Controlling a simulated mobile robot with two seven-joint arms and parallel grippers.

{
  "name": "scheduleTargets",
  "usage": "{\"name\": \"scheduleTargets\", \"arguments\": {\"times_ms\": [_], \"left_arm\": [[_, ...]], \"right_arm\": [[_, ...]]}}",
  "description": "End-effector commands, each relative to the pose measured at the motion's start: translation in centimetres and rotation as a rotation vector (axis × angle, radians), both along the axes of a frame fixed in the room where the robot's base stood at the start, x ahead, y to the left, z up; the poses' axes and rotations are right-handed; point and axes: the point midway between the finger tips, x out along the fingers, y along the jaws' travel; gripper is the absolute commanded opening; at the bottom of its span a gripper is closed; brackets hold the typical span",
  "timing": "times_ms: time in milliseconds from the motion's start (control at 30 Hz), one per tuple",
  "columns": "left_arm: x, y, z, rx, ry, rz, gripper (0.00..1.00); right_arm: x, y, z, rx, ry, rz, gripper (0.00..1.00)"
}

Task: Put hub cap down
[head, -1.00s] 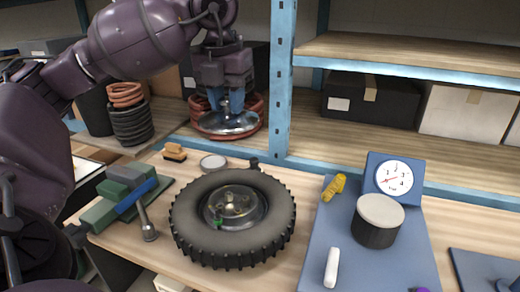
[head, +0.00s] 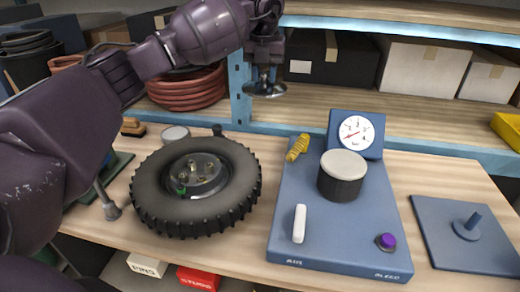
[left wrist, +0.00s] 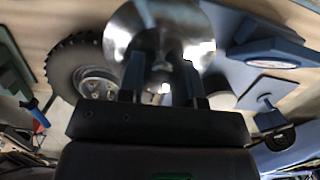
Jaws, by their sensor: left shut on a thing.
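The hub cap (head: 265,90) is a shiny silver dish hanging in the air above the back of the bench, in front of the shelf post. My left gripper (head: 264,76) is shut on it from above. In the left wrist view the hub cap (left wrist: 205,35) fills the top middle, with the fingers of my left gripper (left wrist: 165,80) against it. The black tyre (head: 197,185) lies flat on the bench, with bare studs and a green piece at its hub. My right gripper is not in view.
A blue panel (head: 285,235) holds a gauge (head: 357,132), a grey-topped black cylinder (head: 342,176), a white handle (head: 299,223) and a purple knob (head: 386,241). A blue plate with a peg (head: 468,225) lies right. A yellow part (head: 298,147) and round tin (head: 174,133) stand behind.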

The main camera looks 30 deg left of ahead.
Motion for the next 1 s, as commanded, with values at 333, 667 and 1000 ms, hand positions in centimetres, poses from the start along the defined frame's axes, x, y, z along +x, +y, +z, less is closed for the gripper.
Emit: {"name": "scheduleTargets", "arguments": {"times_ms": [333, 667, 1000], "left_arm": [[0.9, 1.9, -2.1, -0.001, 0.001, -0.038, 0.08], [0.8, 1.9, -9.2, -0.002, 0.001, -0.037, 0.08], [0.8, 1.9, -15.3, -0.003, -0.001, -0.038, 0.08]], "right_arm": [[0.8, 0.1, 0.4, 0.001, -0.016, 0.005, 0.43], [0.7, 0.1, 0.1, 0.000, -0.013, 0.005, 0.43], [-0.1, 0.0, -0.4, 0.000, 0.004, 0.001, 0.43]]}}
